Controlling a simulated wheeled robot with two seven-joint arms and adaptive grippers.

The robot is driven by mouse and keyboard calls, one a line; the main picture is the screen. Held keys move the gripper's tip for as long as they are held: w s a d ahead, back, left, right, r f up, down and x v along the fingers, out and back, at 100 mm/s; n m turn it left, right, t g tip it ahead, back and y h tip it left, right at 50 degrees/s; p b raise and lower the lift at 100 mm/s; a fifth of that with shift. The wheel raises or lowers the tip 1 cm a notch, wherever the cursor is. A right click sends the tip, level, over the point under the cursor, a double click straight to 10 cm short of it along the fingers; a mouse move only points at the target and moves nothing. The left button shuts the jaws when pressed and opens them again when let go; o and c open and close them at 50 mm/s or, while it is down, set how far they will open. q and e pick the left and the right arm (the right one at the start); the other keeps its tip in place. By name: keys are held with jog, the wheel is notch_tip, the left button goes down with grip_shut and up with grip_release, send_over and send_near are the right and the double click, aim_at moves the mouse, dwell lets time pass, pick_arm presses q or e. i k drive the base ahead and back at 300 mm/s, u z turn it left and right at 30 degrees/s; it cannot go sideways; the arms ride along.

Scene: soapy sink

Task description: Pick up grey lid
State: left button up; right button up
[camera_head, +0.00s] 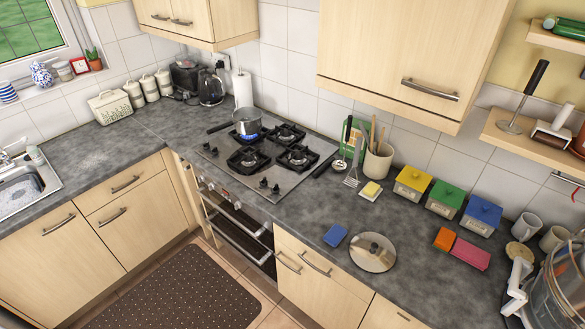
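The grey lid (373,252) is a round, shiny disc with a small knob near its middle. It lies flat on the dark countertop, right of the stove and near the counter's front edge. Nothing covers it. A grey pot (247,121) with a dark handle stands on the back left part of the stove. Neither of my grippers can be made out in the head view.
A blue sponge (335,235) lies just left of the lid. Orange (444,239) and pink (471,254) blocks lie to its right. A utensil holder (379,163) stands behind. A large shiny container (562,290) fills the lower right corner.

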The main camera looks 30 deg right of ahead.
aim_at(372, 251)
jog(key=z, duration=1.65)
jog(key=k, duration=0.45)
jog(key=u, duration=1)
jog(key=i, duration=0.65)
jog(key=z, duration=0.55)
